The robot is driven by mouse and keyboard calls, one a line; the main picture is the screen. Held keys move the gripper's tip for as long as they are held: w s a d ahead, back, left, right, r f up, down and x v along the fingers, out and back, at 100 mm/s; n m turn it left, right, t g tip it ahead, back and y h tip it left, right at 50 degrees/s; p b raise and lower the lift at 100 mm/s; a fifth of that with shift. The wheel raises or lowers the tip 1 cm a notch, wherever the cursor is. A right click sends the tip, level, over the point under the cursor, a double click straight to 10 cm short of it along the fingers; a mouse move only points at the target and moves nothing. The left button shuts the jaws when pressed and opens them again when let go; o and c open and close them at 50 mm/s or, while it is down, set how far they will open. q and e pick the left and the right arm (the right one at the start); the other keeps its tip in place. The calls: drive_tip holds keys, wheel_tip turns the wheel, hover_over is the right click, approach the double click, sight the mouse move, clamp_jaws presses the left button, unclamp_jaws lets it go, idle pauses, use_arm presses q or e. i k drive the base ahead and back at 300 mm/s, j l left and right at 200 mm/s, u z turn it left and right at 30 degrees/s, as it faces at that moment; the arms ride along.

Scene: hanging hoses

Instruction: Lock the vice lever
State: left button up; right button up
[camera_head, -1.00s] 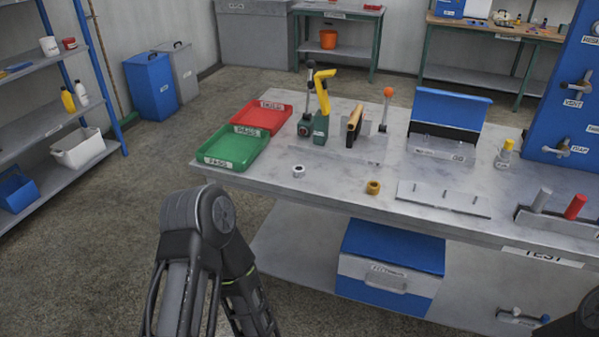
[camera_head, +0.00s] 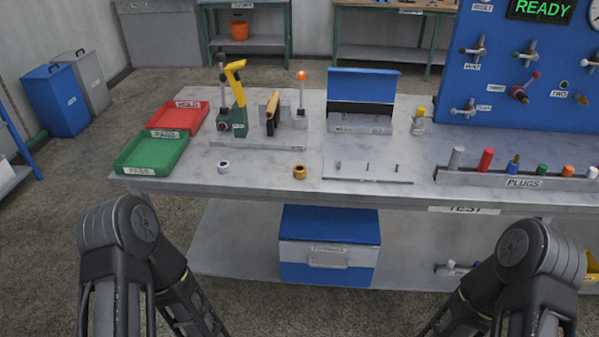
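A small bench fixture stands at the back of the grey table. It has upright grey plates with a tan-and-black piece (camera_head: 272,113) between them. An upright lever with an orange ball (camera_head: 301,77) stands just right of it and appears to be the vice lever. Left of it is a green block (camera_head: 232,121) with a yellow handle (camera_head: 236,82) and a dark-knobbed post, both upright. Links of my two arms show at the lower left and lower right, well short of the fixture. Neither gripper's fingers are in view, and nothing touches the lever.
A red tray (camera_head: 180,116) and a green tray (camera_head: 152,155) lie at the table's left. A white ring (camera_head: 223,167), a brass ring (camera_head: 299,172) and a pin plate (camera_head: 368,180) lie in front. A blue-lidded box (camera_head: 362,84) and blue panel (camera_head: 520,55) stand right.

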sight(301, 76)
drive_tip(key=i+j+z, duration=0.1)
drive_tip(key=z, duration=0.3)
drive_tip(key=j+z, duration=0.15)
drive_tip(key=z, duration=0.3)
drive_tip(key=j+z, duration=0.2)
drive_tip(key=z, duration=0.2)
drive_tip(key=i, duration=0.05)
